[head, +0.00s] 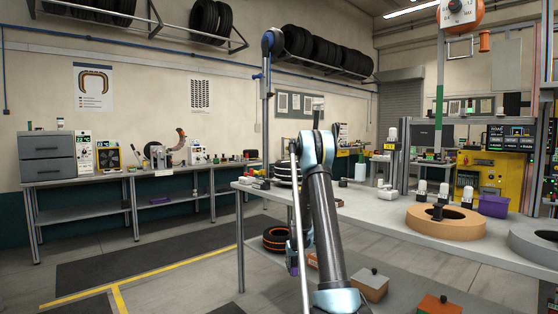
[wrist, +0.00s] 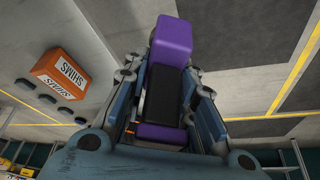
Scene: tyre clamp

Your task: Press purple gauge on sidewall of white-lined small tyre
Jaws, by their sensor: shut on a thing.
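The purple gauge (wrist: 172,38) is in my gripper (wrist: 166,88) in the wrist view. It has purple ends and a black middle, and the blue-grey fingers close on it from both sides. In the head view my arm hides most of the gripper. Dark tyres with pale lines (head: 286,172) lie stacked on the workbench, partly behind my arm. An orange-lined tyre (head: 276,238) lies lower, beneath the bench. I cannot tell for sure which is the small white-lined tyre. The gauge touches no tyre in the wrist view.
The workbench (head: 350,203) holds a tan ring (head: 446,224), a grey ring (head: 535,238) and a purple bin (head: 493,205). An orange SHIMS box (wrist: 75,68) is left of the gripper in the wrist view. The floor at left (head: 200,255) is open.

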